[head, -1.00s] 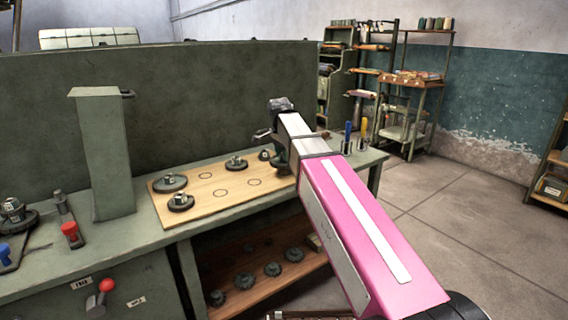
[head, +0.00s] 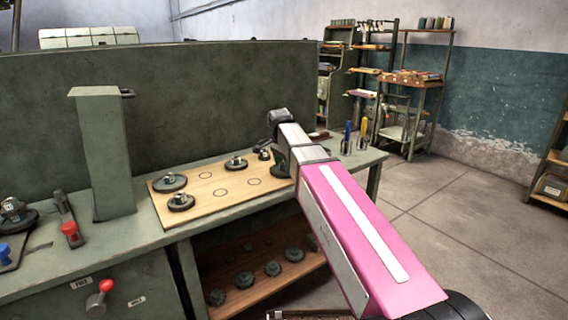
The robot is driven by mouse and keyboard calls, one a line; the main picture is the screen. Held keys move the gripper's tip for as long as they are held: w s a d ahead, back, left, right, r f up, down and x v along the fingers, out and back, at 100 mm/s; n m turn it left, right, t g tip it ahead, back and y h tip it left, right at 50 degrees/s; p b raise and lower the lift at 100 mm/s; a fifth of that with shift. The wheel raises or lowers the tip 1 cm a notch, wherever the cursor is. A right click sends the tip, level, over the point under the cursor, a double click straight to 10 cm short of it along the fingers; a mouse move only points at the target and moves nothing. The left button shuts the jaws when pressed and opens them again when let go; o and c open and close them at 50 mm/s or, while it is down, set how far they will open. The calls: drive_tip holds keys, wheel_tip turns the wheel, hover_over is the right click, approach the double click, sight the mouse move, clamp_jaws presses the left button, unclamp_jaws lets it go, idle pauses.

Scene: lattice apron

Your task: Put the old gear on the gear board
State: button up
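The gear board (head: 232,204) is a flat wooden board on the green workbench. Dark gears sit on it at the back left (head: 169,182), front left (head: 180,202) and back middle (head: 236,163). Several circle outlines on the board are bare. My gripper (head: 280,161) is over the board's right end, pointing down, mostly hidden by my pink and silver arm. A dark round shape shows at its lower end, close to the board. I cannot tell whether it is a gear, whether it is held, or which gear is the old one.
Several dark gears (head: 272,269) lie on the wooden shelf (head: 262,292) under the bench. A green post (head: 102,155) stands left of the board. Blue- and yellow-handled tools (head: 347,138) stand at the bench's right end. A green panel (head: 150,110) closes the back.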

sight(281, 164)
drive_tip(key=shift+r, duration=0.1)
wheel_tip(281, 164, up, 12)
drive_tip(key=a, duration=0.1)
drive_tip(key=shift+s, duration=0.35)
drive_tip(key=shift+a, duration=0.1)
idle(0.3)
